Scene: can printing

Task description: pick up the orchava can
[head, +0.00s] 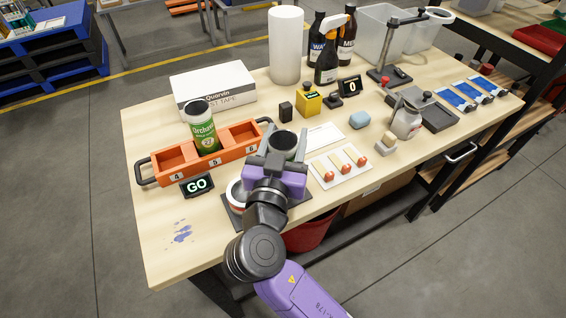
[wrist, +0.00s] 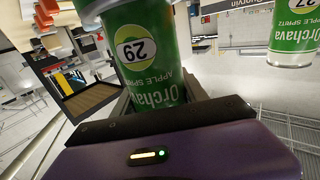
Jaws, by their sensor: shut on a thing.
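My gripper (head: 287,147) is shut on a green Orchava can (wrist: 150,60), which fills the middle of the wrist view with its label turned over. In the head view only the dark top and a little of the side of this can (head: 284,140) show between the fingers. I cannot tell whether its base touches the table. Another green Orchava can (head: 203,131) stands upright in the middle compartment, marked 5, of the orange tray (head: 237,162). Part of that second can shows at the upper right of the wrist view (wrist: 295,30).
A GO sign (head: 197,185) stands before the tray. A white ring-shaped thing (head: 236,190) on a dark pad is left of my wrist. A white card with several red-tipped pieces (head: 341,178) lies right of my gripper. A yellow block (head: 308,101) stands behind.

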